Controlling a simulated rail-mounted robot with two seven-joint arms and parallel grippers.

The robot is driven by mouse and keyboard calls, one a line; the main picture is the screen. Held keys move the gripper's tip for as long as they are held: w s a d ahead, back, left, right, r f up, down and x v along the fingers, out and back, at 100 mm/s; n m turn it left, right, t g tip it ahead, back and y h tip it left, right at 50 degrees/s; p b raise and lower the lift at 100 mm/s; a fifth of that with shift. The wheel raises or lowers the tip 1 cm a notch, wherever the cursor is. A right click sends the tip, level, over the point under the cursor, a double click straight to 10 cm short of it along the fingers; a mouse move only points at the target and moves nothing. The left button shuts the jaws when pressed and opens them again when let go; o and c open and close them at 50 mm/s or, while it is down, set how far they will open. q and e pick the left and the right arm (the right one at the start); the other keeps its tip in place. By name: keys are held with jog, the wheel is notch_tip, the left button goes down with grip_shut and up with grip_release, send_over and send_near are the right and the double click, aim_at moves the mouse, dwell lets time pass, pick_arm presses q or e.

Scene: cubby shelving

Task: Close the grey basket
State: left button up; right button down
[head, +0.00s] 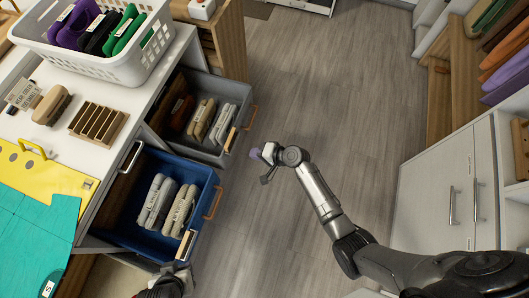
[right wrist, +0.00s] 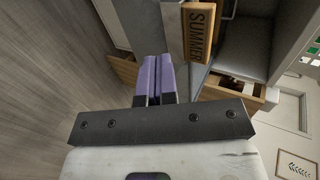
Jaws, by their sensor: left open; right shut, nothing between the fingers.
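The grey basket (head: 236,93) stands pulled out from under the white counter, with folded clothes in it. It has a wooden handle (head: 252,117) and a wooden tag on its front. My right gripper (head: 255,153) is shut and empty, just outside the basket's front near the tag. In the right wrist view, its purple fingers (right wrist: 154,78) are together beside a wooden tag reading SUMMER (right wrist: 199,34); I cannot tell whether they touch the basket. My left gripper (head: 172,278) is at the bottom edge, below the blue basket, largely cut off, and open.
A blue basket (head: 208,178) with folded clothes is also pulled out, nearer than the grey one. A white laundry basket (head: 98,66) stands on the counter (head: 150,95). White cabinets (head: 430,190) line the right side. The wooden floor (head: 330,80) between is clear.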

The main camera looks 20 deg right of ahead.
aim_at(233, 149)
jog(key=w+a+f+b, duration=0.1)
jog(key=w+a+b, duration=0.1)
jog(key=w+a, duration=0.2)
jog(key=shift+w+a+f, duration=0.2)
jog(key=shift+a+f, duration=0.15)
jog(key=shift+a, duration=0.3)
